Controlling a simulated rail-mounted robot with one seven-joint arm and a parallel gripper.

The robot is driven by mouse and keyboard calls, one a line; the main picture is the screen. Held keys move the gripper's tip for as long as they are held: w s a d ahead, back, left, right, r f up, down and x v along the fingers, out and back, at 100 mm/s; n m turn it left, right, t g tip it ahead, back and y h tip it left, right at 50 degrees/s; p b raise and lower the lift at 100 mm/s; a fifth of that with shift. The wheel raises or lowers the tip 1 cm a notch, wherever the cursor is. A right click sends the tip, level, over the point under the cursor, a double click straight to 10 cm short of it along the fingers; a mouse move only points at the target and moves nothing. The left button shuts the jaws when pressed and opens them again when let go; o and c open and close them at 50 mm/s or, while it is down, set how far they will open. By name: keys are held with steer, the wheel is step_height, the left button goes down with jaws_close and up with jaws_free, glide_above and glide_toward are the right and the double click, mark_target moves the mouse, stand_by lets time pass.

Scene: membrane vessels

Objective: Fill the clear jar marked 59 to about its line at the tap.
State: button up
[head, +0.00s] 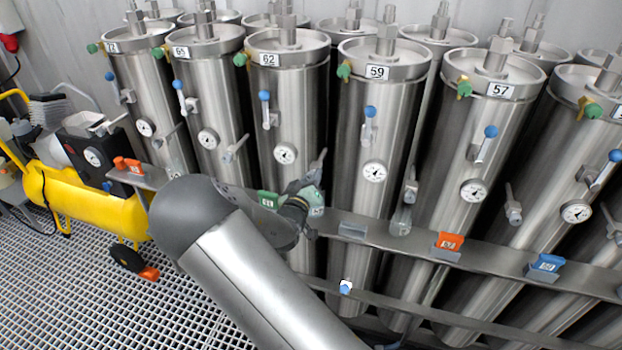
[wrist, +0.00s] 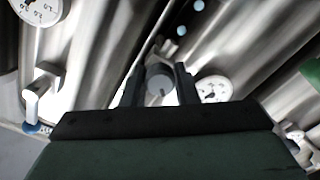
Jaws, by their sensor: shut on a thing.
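My gripper (head: 306,192) is in front of the rail between the vessels labelled 62 and 59. In the wrist view, my gripper (wrist: 160,90) is shut on a small round clear jar (wrist: 160,86). In the head view, the gripper and wrist partly hide this jar, and I cannot read its mark. The vessel marked 59 (head: 377,110) stands right of the gripper, with a gauge (head: 374,172) and a blue-knobbed valve (head: 369,118). No fill line or liquid level is legible.
A metal rail (head: 395,238) crosses before the vessels and carries a green block (head: 268,200), an orange block (head: 448,241) and a blue block (head: 546,264). A yellow compressor (head: 85,203) stands left on grating.

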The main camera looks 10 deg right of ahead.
steer(key=shift+n, duration=0.3)
steer(key=o, duration=1)
steer(key=b+v, duration=0.2)
steer(key=v, duration=1.5)
steer(key=shift+s+a, duration=0.15)
